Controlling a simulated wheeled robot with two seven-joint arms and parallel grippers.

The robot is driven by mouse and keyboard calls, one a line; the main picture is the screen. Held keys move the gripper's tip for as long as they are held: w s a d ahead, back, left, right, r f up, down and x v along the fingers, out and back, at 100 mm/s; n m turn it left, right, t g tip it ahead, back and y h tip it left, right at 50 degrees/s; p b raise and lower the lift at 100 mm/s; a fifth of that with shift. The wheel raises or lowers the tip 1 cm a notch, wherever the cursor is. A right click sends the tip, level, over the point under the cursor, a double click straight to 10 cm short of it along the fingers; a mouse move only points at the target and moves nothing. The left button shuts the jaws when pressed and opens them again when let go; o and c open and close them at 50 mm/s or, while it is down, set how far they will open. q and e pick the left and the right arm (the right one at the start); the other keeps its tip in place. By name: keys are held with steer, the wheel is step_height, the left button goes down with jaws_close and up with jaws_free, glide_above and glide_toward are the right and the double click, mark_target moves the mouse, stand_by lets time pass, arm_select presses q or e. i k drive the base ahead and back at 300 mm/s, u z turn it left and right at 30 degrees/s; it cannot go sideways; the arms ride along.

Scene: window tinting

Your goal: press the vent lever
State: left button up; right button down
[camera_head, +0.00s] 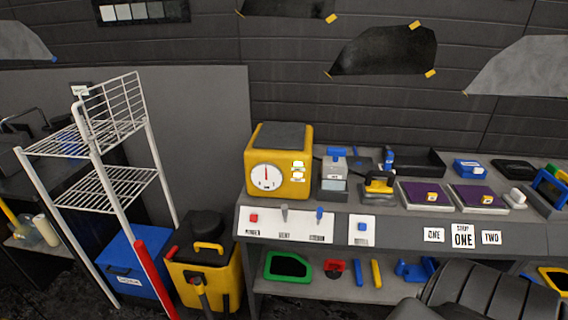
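The vent lever (284,213) is a small grey lever on the white control panel (268,224) at the front edge of the workbench. It stands roughly upright above a label that seems to read VENT. A red button (253,217) is to its left and a blue lever (319,214) to its right. The yellow machine (279,163) with a round dial sits on the bench just behind the panel. Neither of my grippers is in view, and nothing touches the lever.
A white wire rack (105,150), a blue box (135,262) and a yellow-black bucket (205,272) stand left of the bench. A dark ribbed shape (490,291) covers the lower right. The space directly before the lever is clear.

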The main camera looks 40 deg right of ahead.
mark_target(284, 207)
steer(key=z, duration=1.3)
